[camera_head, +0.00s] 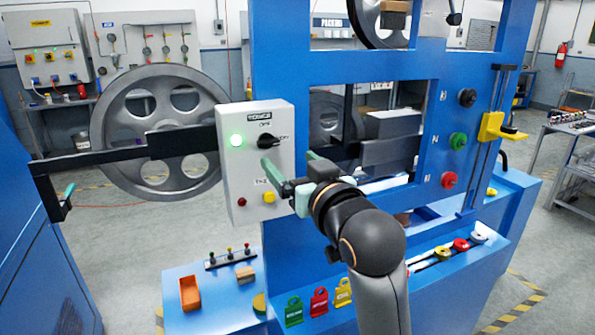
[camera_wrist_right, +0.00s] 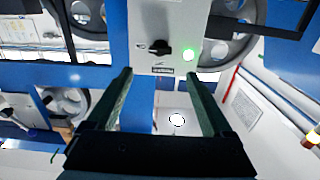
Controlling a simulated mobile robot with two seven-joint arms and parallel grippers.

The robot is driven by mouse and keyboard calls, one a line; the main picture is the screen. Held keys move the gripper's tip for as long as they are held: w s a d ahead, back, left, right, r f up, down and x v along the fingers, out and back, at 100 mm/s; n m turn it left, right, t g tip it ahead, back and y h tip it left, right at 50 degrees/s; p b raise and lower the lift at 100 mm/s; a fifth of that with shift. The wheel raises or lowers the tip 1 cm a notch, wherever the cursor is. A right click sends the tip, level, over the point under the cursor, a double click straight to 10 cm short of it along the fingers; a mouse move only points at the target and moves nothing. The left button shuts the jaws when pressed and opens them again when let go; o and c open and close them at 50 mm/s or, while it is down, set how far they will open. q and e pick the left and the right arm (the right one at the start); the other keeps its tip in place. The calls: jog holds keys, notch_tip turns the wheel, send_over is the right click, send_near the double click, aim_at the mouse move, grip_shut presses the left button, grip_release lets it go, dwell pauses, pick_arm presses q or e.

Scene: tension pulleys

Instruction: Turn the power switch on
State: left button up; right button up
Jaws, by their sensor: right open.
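The power switch is a black rotary knob (camera_head: 267,141) on the front of a pale grey control box (camera_head: 232,180) marked POWER, with OFF above it and ON to its right. The knob's handle appears to lie sideways, towards ON. A green lamp (camera_head: 236,140) beside it is lit. My right gripper (camera_head: 288,162) is open and empty just in front of the box, below the knob. In the right wrist view, the knob (camera_wrist_right: 158,47) appears beyond the gap between the fingertips (camera_wrist_right: 157,76), apart from them. My left gripper is not in view.
A red button (camera_head: 241,202) and a yellow button (camera_head: 269,197) sit low on the box. A black bar (camera_head: 100,157) crosses a grey wheel (camera_head: 205,88) at left.

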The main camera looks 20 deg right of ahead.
jog(key=shift+s, duration=1)
jog(key=shift+w+f, duration=0.1)
jog(key=shift+f, duration=0.05)
notch_tip(320, 180, down, 31)
jog(key=s+a+n+g+y, duration=0.1)
jog(key=s+a+n+g, duration=0.15)
jog(key=g, duration=0.25)
jog(key=s+f+g, duration=0.3)
jog(key=s+f, duration=1.7)
jog(key=shift+d+f+m+g+y+p, duration=0.25)
jog(key=shift+f+m+g+y+p, duration=0.05)
jog(key=shift+m+g+y+p, duration=0.1)
